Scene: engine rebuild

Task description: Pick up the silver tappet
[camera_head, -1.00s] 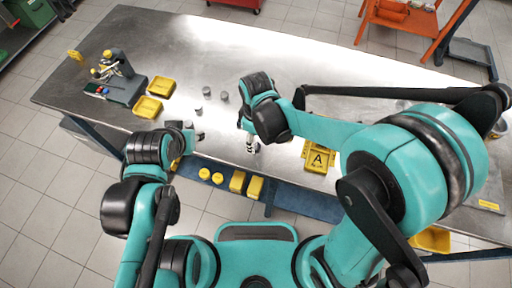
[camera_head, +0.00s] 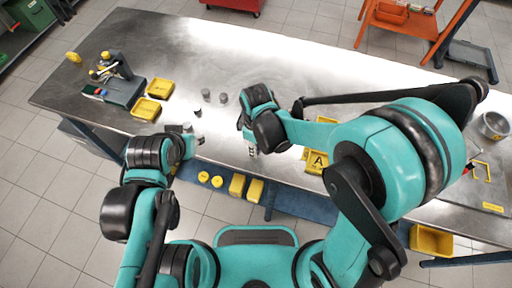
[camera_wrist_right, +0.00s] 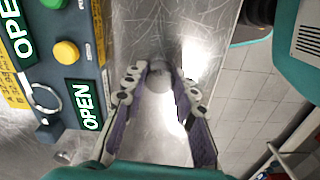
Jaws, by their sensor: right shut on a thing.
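In the right wrist view, my right gripper (camera_wrist_right: 160,82) has its fingertips on a small silver, round-ended piece, the tappet (camera_wrist_right: 158,68); its outline is pale against the glare. In the head view my right gripper (camera_head: 251,148) points down near the front edge of the steel table, and the tappet cannot be made out there. My left gripper (camera_head: 190,132) is small and partly hidden by its own arm near the front edge; its jaws are unclear. Several grey cylinders, such as one cylinder (camera_head: 223,99), stand behind and left of my right gripper.
A yellow tray marked A (camera_head: 316,168) is at the front edge, partly behind my right arm. Yellow trays (camera_head: 147,109) and a fixture (camera_head: 120,88) are at the left. A metal bowl (camera_head: 492,126) is at the right. The wrist view shows a panel with OPEN labels (camera_wrist_right: 88,105).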

